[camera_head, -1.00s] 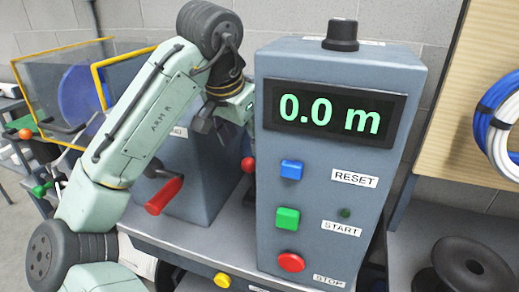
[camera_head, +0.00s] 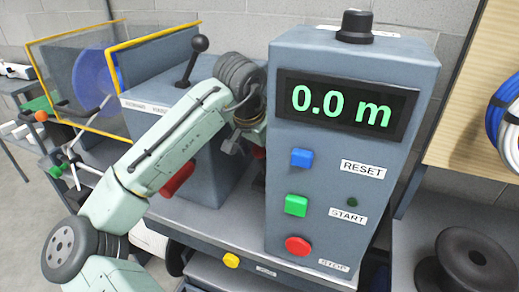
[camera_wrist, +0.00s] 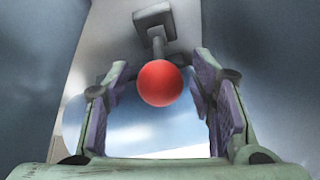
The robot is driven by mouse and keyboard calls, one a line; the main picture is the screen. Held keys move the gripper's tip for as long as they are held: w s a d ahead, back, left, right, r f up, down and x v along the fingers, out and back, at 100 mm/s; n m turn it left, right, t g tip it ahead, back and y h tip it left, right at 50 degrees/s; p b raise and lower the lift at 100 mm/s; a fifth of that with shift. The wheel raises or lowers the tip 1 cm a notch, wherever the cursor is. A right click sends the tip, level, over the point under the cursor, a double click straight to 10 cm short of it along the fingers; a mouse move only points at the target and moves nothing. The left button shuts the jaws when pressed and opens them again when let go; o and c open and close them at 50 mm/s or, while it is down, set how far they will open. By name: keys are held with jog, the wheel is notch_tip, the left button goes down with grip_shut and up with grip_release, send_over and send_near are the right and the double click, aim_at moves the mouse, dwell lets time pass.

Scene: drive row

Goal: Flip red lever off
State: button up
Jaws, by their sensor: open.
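The red lever's round knob (camera_wrist: 165,84) shows in the wrist view on a grey stem, between the two fingers of my gripper (camera_wrist: 160,100). The fingers are open, with a gap on each side of the knob. In the head view the red knob (camera_head: 258,152) is partly hidden behind my gripper (camera_head: 238,146), in the narrow space between the two grey-blue housings. Which way the lever is tilted is hard to tell.
The display housing (camera_head: 285,235) reads 0.0 m and has blue, green and red buttons. The left housing (camera_head: 215,180) carries a black-knobbed lever (camera_head: 198,44) and a red handle (camera_head: 178,178) partly behind my arm. A black spool (camera_head: 475,262) stands at right.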

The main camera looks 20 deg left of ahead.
grip_shut()
dwell(0.7)
